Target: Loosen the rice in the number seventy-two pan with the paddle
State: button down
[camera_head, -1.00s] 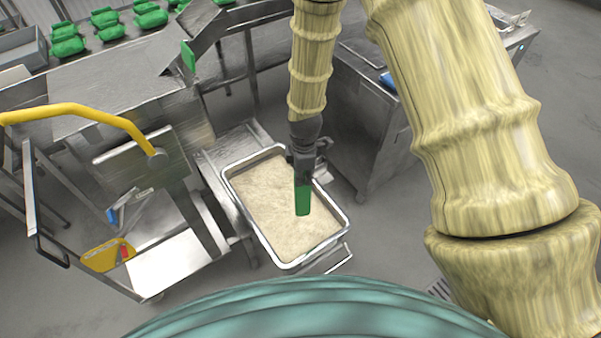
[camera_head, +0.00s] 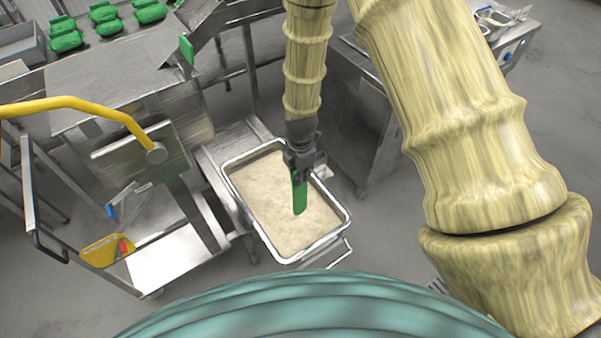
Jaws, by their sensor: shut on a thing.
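A steel pan (camera_head: 331,241) full of pale rice (camera_head: 262,200) sits on a metal stand; I cannot read a number on it. My gripper (camera_head: 298,168) is above the right part of the pan and is shut on a green paddle (camera_head: 299,194). The paddle hangs down, nearly upright, with its lower end over or in the rice; I cannot tell how deep it is. The top of the paddle is hidden in my gripper.
A steel cabinet (camera_head: 350,130) stands close behind my gripper on the right. Grey floor lies at the lower left.

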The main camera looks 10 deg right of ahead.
aim_at(300, 197)
jog(key=shift+f+b, duration=3.45)
jog(key=shift+f, duration=3.05)
